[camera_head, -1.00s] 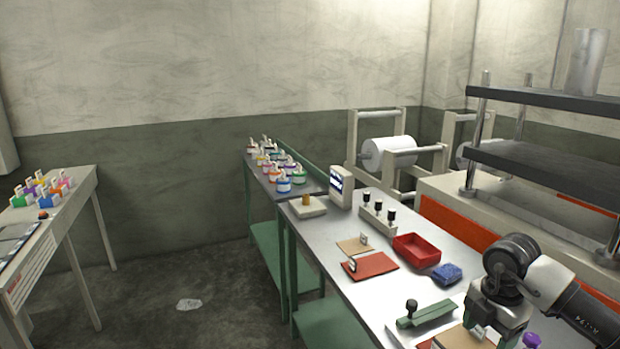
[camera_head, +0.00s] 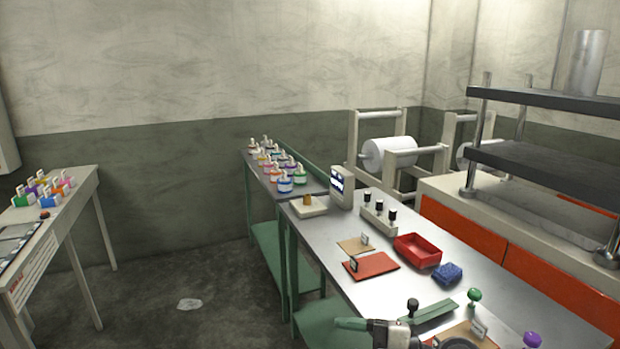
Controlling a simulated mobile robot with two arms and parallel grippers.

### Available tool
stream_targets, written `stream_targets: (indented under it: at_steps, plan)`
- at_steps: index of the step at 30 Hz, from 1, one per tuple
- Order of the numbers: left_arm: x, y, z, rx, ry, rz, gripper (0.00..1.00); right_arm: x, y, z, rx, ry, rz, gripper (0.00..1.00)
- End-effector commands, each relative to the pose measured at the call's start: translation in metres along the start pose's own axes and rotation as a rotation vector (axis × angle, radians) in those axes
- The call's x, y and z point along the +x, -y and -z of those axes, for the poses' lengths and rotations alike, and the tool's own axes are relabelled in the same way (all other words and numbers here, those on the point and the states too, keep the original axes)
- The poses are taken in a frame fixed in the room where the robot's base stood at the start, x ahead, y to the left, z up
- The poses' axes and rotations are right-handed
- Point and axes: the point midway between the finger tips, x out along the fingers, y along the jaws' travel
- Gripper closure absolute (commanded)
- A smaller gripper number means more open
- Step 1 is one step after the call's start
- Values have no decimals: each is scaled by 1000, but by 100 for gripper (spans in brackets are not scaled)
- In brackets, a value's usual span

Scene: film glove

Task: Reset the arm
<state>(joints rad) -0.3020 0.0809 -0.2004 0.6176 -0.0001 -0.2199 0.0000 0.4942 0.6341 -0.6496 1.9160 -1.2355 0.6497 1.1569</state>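My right arm shows only as a small piece at the bottom edge of the head view, in front of the steel table (camera_head: 312,243). The gripper end (camera_head: 352,324) is a greenish tip pointing left, with a pale and dark link behind it. Most of it is cut off by the frame, so its opening cannot be judged. No object is seen in it. My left gripper is not in view.
The table holds a red tray (camera_head: 417,251), a blue block (camera_head: 447,274), a red mat (camera_head: 371,265), a green black-knobbed tool (camera_head: 433,311), a green-knobbed stamp (camera_head: 474,297) and a purple knob (camera_head: 532,340). A press (camera_head: 545,170) stands right. Floor (camera_head: 225,290) at left is mostly clear.

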Motion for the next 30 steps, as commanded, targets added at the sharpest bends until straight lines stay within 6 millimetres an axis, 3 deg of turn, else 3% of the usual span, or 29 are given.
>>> stream_targets:
  at_steps: [2,5,8,11,14,20,24,30]
  plan:
    - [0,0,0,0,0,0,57,2,-11,12,53,-16,-220,33]
    - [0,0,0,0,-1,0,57,-10,-27,14,138,36,-490,33]
    - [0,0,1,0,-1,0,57,-33,-31,4,253,157,-722,33]
    - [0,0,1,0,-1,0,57,-62,-20,-14,395,333,-900,33]
    - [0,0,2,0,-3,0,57,-94,9,-34,560,554,-1012,33]
    - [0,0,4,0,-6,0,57,-148,108,-48,926,1036,-999,33]
    - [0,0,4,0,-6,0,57,-169,171,-33,1132,1277,-860,33]
    - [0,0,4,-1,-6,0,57,-185,236,2,1348,1481,-622,33]
